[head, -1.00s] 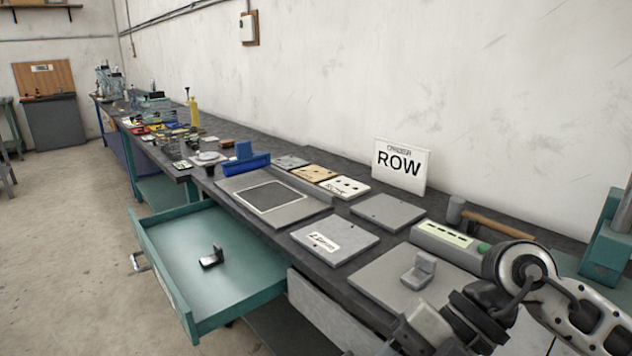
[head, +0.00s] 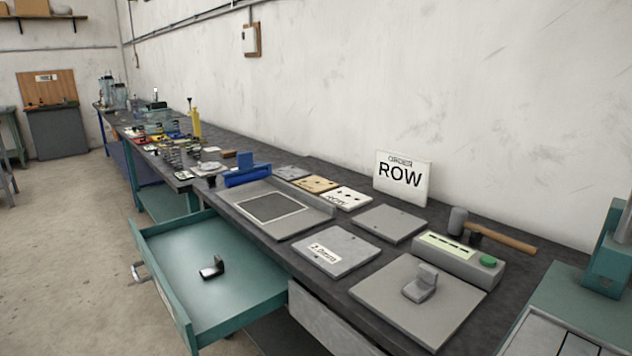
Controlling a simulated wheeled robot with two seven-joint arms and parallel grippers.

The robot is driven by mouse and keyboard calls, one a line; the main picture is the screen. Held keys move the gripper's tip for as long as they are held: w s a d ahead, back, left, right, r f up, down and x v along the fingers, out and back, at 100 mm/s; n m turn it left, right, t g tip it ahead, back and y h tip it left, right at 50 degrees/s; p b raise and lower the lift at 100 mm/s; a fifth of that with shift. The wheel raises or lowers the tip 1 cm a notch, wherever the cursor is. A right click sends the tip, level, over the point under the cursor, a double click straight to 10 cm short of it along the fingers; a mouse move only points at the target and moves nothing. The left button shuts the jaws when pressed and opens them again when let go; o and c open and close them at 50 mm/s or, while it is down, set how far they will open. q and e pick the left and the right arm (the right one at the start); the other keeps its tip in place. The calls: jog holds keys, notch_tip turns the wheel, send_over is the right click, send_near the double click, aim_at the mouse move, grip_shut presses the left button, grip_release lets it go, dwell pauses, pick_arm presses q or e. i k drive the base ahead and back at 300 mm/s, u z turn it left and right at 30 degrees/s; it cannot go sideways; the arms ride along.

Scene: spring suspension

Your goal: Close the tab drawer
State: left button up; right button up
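The teal drawer (head: 180,247) stands pulled out from under the front of the dark workbench, at the lower left of the head view. A silver handle (head: 139,271) is on its front face. One small dark L-shaped metal tab (head: 213,267) lies on the drawer's floor. A similar grey tab (head: 420,284) sits on a square grey plate on the bench. Neither of my grippers shows in this view.
A closed grey drawer front (head: 325,322) is right of the open one. The bench holds a labelled plate (head: 336,250), a hammer (head: 495,234), a box with a green button (head: 458,256) and an ORDER ROW sign (head: 403,178). The floor left of the drawer is clear.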

aim_at(172, 253)
jog(key=k, duration=1.2)
jog(key=u, duration=0.75)
jog(key=i, duration=1.3)
jog(key=z, duration=0.6)
jog(key=i, duration=0.3)
jog(key=z, duration=0.45)
